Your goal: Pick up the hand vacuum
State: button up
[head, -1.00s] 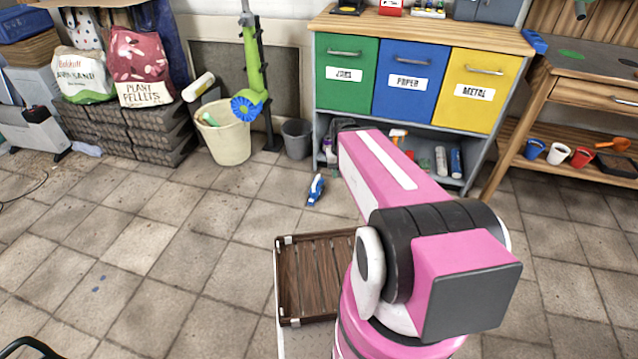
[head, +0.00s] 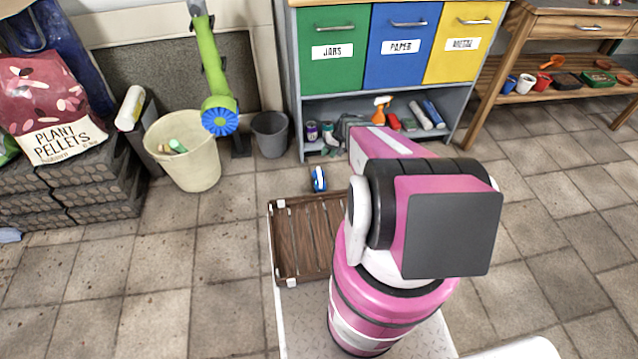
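My pink arm rises at the right of the tray and reaches forward, toward the cabinet. My gripper is hidden behind the arm, so its fingers cannot be seen.
The wooden tray (head: 307,240) rests on a light metal plate beside my arm. A cabinet (head: 290,75) with coloured drawers and a cluttered low shelf stands ahead. A cream bucket (head: 190,165) and grey bin (head: 270,135) stand left of the vacuum. Floor at left is clear.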

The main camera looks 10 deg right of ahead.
jog(key=y, duration=0.1)
send_near(320, 173)
jog(key=shift+t, duration=0.3)
jog(key=x, duration=0.5)
jog(key=shift+f, duration=0.4)
jog(key=shift+s+x, duration=0.15)
jog(key=shift+x, duration=1.25)
jog(key=shift+s+x, duration=0.1)
jog(key=shift+x, duration=1.25)
grip_shut()
jog(key=shift+r, duration=0.1)
